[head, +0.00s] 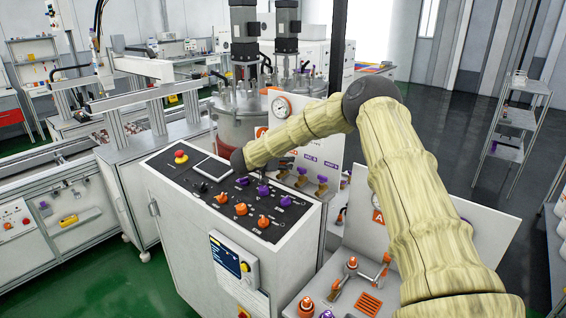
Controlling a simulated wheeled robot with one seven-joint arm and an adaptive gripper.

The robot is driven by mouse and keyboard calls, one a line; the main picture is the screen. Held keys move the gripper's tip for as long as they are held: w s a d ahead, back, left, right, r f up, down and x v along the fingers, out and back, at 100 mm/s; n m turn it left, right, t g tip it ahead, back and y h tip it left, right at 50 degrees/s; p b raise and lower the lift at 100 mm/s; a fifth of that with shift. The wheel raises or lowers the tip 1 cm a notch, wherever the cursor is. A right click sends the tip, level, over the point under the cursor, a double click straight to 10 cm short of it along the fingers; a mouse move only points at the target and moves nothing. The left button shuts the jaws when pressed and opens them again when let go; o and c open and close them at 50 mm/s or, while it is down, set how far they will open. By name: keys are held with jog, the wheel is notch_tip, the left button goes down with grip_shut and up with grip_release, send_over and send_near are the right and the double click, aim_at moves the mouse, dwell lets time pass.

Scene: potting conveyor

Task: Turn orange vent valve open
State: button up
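Orange-handled and purple-handled small valves stand in a row behind the control cabinet, under labels that seem to read VAC B and VENT B. I cannot tell which one is the orange vent valve. My gripper's fingers are not visible, and I see no contact with a valve.
The control cabinet top (190,150) carries a red stop button (181,157), orange knobs (240,209) and purple knobs. A steel tank (240,120) stands behind. A white panel with a gauge and orange fittings (351,263) is at lower right.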

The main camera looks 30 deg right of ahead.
jog(key=shift+w+a, duration=0.1)
jog(key=shift+a, duration=0.1)
jog(key=m+g+b, duration=0.4)
jog(key=m+g, duration=0.2)
jog(key=g, duration=0.1)
jog(key=shift+h+b, duration=0.3)
jog(key=shift+b, duration=0.1)
jog(key=shift+r+m+g+y+b, duration=0.15)
jog(key=shift+m+g+y+b, duration=0.35)
jog(key=shift+m+g+b, duration=1)
jog(key=shift+m+g+y+b, duration=0.3)
jog(key=shift+m+g+b, duration=0.1)
jog(key=shift+m+g, duration=0.15)
jog(key=shift+r+m+g, duration=0.2)
jog(key=shift+m+g, duration=0.05)
jog(key=shift+g, duration=0.1)
jog(key=o, duration=1)
jog(key=shift+o, duration=0.2)
jog(key=shift+f, duration=0.1)
jog(key=shift+d, duration=0.1)
